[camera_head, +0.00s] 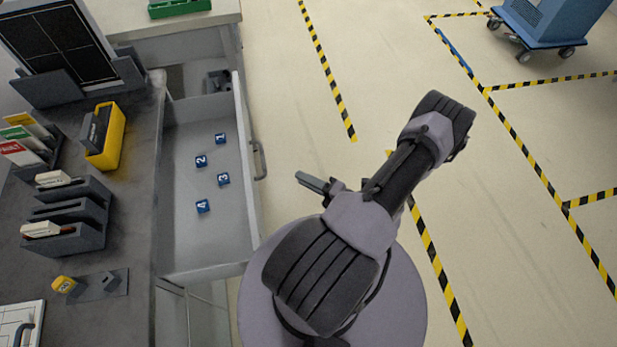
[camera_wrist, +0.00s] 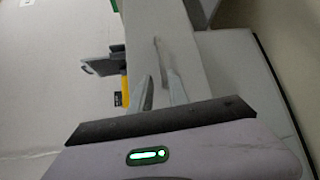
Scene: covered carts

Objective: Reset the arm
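My arm reaches up from the grey round base in the head view, folded at the elbow. My gripper (camera_head: 314,184) points left toward the open drawer and sits beyond its front edge, over the floor side. In the wrist view my gripper (camera_wrist: 161,88) shows two grey fingers apart with nothing between them. Part of the gripper is hidden behind my arm in the head view.
An open grey drawer (camera_head: 185,245) holds several numbered blue blocks (camera_head: 202,161); its handle (camera_head: 259,160) sticks out near my gripper. The dark counter (camera_head: 130,225) carries a yellow bin (camera_head: 112,140) and grey racks (camera_head: 70,215). Floor to the right is clear up to a blue cart (camera_head: 545,22).

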